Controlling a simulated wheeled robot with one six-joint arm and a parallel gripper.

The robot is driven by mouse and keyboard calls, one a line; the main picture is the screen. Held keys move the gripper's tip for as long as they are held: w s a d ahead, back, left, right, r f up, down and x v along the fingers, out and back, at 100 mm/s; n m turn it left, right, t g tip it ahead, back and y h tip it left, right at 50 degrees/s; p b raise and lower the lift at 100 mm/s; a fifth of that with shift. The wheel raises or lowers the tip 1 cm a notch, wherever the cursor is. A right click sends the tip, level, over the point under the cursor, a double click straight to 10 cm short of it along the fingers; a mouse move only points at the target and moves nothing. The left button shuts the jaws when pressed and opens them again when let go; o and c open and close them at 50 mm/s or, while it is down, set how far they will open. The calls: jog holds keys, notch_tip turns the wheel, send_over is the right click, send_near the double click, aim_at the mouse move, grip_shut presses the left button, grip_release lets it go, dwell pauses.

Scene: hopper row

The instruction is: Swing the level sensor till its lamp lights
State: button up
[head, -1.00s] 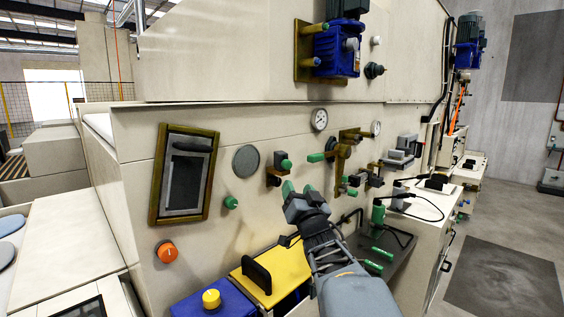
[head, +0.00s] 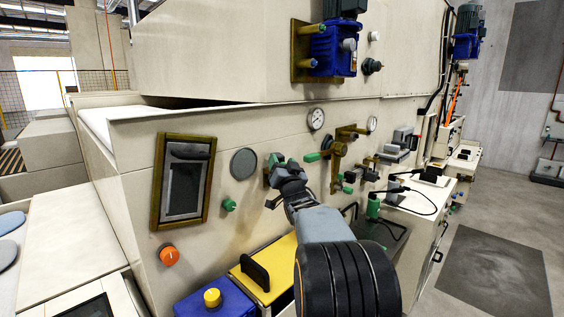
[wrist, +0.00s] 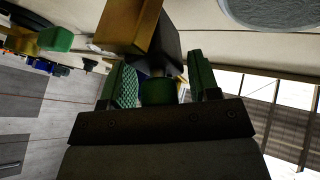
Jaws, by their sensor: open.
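A dark block with a short green end (wrist: 157,90), on a brass bracket (wrist: 130,24), fits the level sensor, though I cannot be sure. In the head view my gripper (head: 282,163) is in front of it and hides most of it. In the wrist view the two green fingers of my gripper (wrist: 162,86) stand one on each side of the green end, open. Gaps seem to show beside it; I cannot tell whether either finger touches. No lit lamp can be made out on it.
A grey disc (head: 244,163) and a framed dark window (head: 184,180) are to the left. A gauge (head: 316,119) and a brass fitting with a green handle (head: 312,157) are close on the right. A yellow box (head: 276,262) and a blue box (head: 207,303) stand below.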

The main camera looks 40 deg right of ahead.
jog(key=c, duration=0.6)
jog(key=shift+d+n+t+y+b, duration=0.15)
jog(key=shift+n+t+y+b, duration=0.2)
jog(key=shift+y+b, duration=0.3)
jog(key=shift+c, duration=0.2)
jog(key=o, duration=0.6)
jog(key=shift+d, duration=0.1)
jog(key=shift+o, duration=0.2)
jog(key=shift+s, duration=0.1)
